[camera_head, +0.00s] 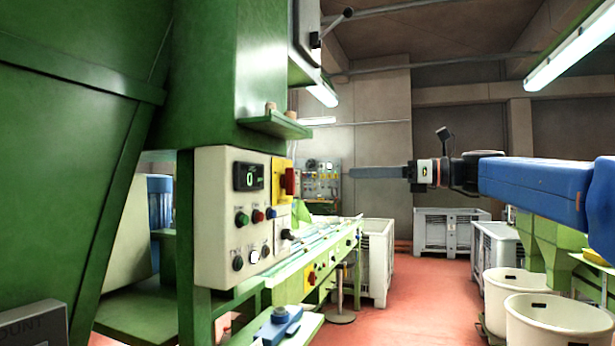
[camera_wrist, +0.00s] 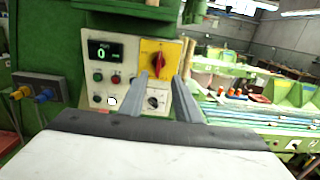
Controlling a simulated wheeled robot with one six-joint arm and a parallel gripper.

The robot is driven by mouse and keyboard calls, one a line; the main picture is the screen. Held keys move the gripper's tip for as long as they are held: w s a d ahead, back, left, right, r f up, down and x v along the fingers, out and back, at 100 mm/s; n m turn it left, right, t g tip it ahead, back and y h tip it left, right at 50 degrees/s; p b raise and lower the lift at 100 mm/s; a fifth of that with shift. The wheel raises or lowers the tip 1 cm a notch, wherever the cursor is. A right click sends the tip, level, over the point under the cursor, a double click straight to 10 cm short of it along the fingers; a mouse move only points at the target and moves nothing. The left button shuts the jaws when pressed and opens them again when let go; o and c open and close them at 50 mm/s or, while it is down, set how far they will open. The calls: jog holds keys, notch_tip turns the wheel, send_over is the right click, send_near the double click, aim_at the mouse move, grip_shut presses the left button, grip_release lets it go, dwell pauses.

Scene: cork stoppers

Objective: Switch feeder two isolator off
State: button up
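A rotary isolator with a red handle (camera_head: 291,181) on a yellow plate (camera_head: 279,176) is on the right of a cream control panel (camera_head: 215,170). In the wrist view the red handle (camera_wrist: 158,64) stands roughly upright on its yellow plate (camera_wrist: 148,48). No label naming the feeder can be read. My gripper (camera_head: 352,172) reaches in from the right, apart from the panel in the head view. In the wrist view my gripper (camera_wrist: 160,78) has its two fingers spread and empty, with the handle showing between and beyond the tips.
The panel has a display (camera_head: 248,177) reading 0, coloured buttons (camera_head: 257,216) and selector knobs below. A green shelf (camera_head: 275,124) juts out above the isolator. Another red knob on yellow (camera_head: 311,277) sits lower on the green line. White tubs (camera_head: 550,318) stand right; red floor lies between.

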aim_at(294, 174)
jog(key=x, duration=1.7)
jog(key=shift+f, duration=0.1)
grip_shut()
